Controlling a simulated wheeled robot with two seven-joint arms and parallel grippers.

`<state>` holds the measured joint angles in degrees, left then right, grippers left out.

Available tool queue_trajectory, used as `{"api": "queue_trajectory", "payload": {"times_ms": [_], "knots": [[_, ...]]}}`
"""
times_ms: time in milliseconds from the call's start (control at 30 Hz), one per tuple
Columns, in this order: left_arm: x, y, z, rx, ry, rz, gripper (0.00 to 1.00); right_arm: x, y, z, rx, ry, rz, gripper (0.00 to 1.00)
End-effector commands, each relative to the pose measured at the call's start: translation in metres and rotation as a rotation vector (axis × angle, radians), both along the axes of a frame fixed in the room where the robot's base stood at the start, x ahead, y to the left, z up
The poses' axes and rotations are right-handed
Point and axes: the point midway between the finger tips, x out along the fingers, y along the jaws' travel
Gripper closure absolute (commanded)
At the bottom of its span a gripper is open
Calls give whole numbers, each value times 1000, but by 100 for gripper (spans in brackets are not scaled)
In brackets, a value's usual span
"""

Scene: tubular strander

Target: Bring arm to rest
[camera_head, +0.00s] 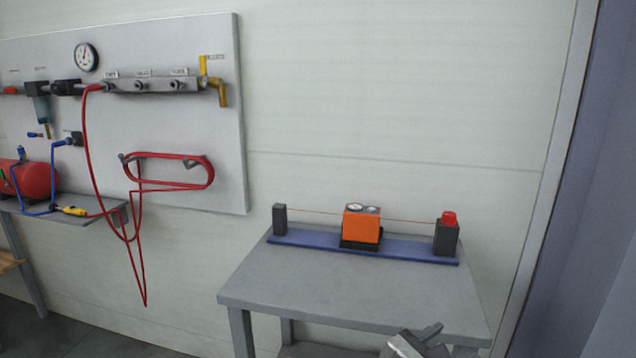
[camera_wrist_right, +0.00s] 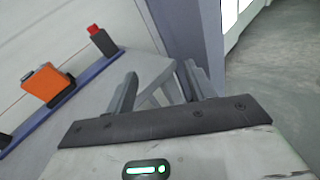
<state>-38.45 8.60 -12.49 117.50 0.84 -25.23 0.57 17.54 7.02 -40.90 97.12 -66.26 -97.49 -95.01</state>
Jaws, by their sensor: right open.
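My right gripper (camera_head: 420,340) shows at the bottom edge of the head view, in front of the near right part of the grey table (camera_head: 330,285). In the right wrist view its two fingers (camera_wrist_right: 160,90) stand apart with nothing between them, so it is open and empty. The fingers point past the table toward its right side and the floor. Most of my right arm is out of the head view. My left gripper is in neither view.
On the table a blue rail (camera_head: 400,254) carries an orange device (camera_head: 361,225), a dark post (camera_head: 279,219) and a dark block with a red cap (camera_head: 449,217). A thin red line runs between the posts. A panel with a red hose (camera_head: 88,140) hangs left.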

Motion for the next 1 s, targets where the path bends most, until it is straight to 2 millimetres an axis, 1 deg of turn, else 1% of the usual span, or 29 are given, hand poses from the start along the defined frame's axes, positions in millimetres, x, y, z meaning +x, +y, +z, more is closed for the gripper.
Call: {"api": "queue_trajectory", "payload": {"times_ms": [33, 167, 267, 333, 367, 400, 467, 500, 567, 600, 700, 800, 900, 1000], "knots": [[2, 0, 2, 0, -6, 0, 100, -2, 1, -15, 59, -1, 23, 46], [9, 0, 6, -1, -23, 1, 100, -8, 6, -53, 248, -22, 79, 46], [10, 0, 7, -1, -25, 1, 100, -18, 14, -86, 439, -46, 110, 46], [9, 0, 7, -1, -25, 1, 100, -29, 21, -111, 610, -71, 116, 46], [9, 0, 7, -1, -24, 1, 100, -35, 24, -124, 697, -83, 111, 46], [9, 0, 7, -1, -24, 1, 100, -46, 30, -140, 828, -105, 98, 46], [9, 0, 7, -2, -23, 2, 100, -66, 40, -164, 1064, -155, 51, 46], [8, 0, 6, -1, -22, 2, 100, -82, 47, -179, 1243, -199, -5, 46], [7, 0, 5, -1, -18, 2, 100, -108, 57, -194, 1521, -284, -121, 46], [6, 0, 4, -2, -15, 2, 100, -123, 61, -199, 1694, -348, -214, 46], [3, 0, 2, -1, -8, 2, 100, -153, 65, -199, 2036, -508, -445, 46], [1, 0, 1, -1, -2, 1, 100, -170, 62, -193, 2250, -640, -626, 46], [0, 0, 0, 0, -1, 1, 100, -178, 59, -188, 2359, -716, -728, 46], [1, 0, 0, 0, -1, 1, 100, -180, 59, -185, 2395, -741, -761, 46]]}}
